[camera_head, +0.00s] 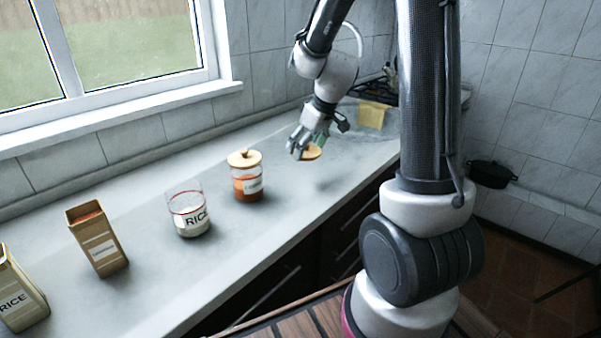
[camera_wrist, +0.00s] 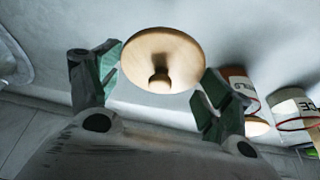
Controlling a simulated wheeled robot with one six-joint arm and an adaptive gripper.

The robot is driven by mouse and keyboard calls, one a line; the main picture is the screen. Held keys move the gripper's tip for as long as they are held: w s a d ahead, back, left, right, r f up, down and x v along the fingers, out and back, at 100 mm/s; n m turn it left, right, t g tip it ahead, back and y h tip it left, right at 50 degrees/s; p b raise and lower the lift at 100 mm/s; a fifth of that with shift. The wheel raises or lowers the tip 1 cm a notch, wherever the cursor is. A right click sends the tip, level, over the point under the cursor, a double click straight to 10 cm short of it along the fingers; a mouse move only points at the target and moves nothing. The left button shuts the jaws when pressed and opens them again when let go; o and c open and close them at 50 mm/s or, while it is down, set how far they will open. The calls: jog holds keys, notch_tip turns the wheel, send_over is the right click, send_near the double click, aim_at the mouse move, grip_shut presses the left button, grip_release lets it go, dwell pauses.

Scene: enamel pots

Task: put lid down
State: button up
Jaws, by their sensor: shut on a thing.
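A round wooden lid (camera_head: 313,152) with a small knob is held by my gripper (camera_head: 300,147) above the counter. In the wrist view, the lid (camera_wrist: 178,55) shows its knob side, between the green-padded fingers of my gripper (camera_wrist: 158,85). My gripper is shut on it. A faint shadow lies on the counter below the lid. An open glass jar (camera_head: 189,225) labelled RICE stands to the left. It also shows in the wrist view (camera_wrist: 292,105). Where the fingers touch the lid is not clear.
A jar with orange contents (camera_head: 249,190) wears a wooden lid between the rice jar and my gripper. Two tan boxes (camera_head: 98,240) (camera_head: 18,300) stand further left. The grey counter (camera_head: 290,220) is clear below and in front of my gripper.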

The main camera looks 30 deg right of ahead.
aim_at(314, 154)
notch_tip(314, 154, down, 9)
jog(key=shift+r, duration=0.15)
dwell(0.4)
jog(key=o, duration=1)
jog(key=v, duration=1.1)
jog(key=shift+s+r, duration=0.15)
jog(key=shift+r, duration=0.15)
jog(key=s+r+m, duration=0.1)
jog(key=s+r, duration=0.3)
jog(key=s, duration=0.3)
jog(key=s+a+r+m+h, duration=0.1)
jog(key=s+r+m, duration=0.1)
jog(key=s, duration=0.6)
jog(key=s+r+m, duration=0.1)
jog(key=s+r, duration=0.4)
jog(key=s, duration=0.2)
jog(key=shift+s+a+r+h, duration=0.2)
jog(key=shift+s+r+h, duration=0.05)
jog(key=shift+r+h, duration=0.15)
